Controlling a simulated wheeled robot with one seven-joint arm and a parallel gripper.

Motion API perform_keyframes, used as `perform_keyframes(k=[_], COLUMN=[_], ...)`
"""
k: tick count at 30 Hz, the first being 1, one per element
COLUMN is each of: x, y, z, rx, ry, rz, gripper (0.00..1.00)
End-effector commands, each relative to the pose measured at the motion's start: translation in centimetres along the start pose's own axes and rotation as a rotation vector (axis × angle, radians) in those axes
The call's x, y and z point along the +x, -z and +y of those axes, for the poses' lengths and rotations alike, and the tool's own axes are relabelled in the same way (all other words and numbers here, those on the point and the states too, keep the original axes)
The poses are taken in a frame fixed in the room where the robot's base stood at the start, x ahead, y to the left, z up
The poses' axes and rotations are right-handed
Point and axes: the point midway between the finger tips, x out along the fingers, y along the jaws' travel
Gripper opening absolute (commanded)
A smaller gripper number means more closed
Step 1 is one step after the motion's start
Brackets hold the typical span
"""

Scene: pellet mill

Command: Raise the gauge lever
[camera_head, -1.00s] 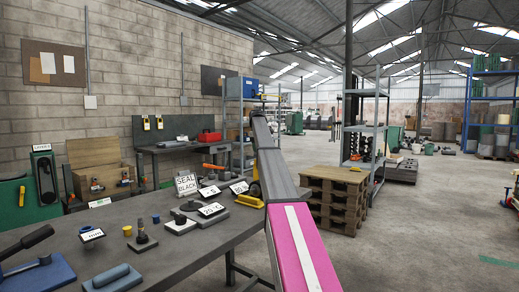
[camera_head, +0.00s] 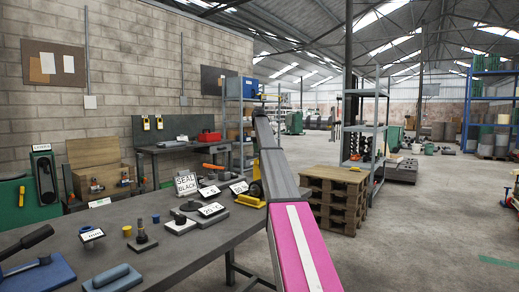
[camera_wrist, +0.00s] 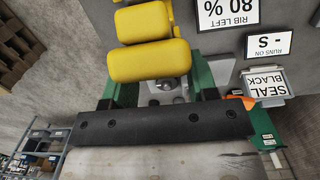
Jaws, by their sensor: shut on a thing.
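The gauge lever belongs to a yellow fixture (camera_head: 250,201) at the right end of the bench in the head view, partly hidden behind my arm. In the wrist view its thick yellow rounded parts (camera_wrist: 150,62) fill the upper middle. My gripper (camera_wrist: 165,86) has its green fingers on either side of a grey bolted metal part beside the yellow. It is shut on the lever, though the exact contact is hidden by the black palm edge. In the head view my arm hides the fingers.
Signs stand left of the fixture: an "80 %" card (camera_wrist: 228,12), an "S" card (camera_wrist: 269,43) and a "SEAL BLACK" sign (camera_head: 187,184). An orange handle (camera_head: 213,167) is behind them. Stacked pallets (camera_head: 336,195) stand right of my arm.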

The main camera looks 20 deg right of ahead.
Motion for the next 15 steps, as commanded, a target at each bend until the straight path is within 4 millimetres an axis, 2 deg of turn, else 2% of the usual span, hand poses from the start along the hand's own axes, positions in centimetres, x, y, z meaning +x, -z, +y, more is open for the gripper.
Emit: perform_keyframes(k=[1, 12, 13, 15], x=[0.72, 0.65, 0.65, 0.58], y=[-0.44, -0.47, -0.47, -0.47], z=[-0.52, -0.36, -0.36, -0.33], rx=[-0.002, -0.002, -0.003, -0.002], ry=[0.008, 0.009, 0.009, 0.007], rz=[0.026, 0.069, 0.069, 0.069], gripper=[0.11, 0.11, 0.60, 0.79])
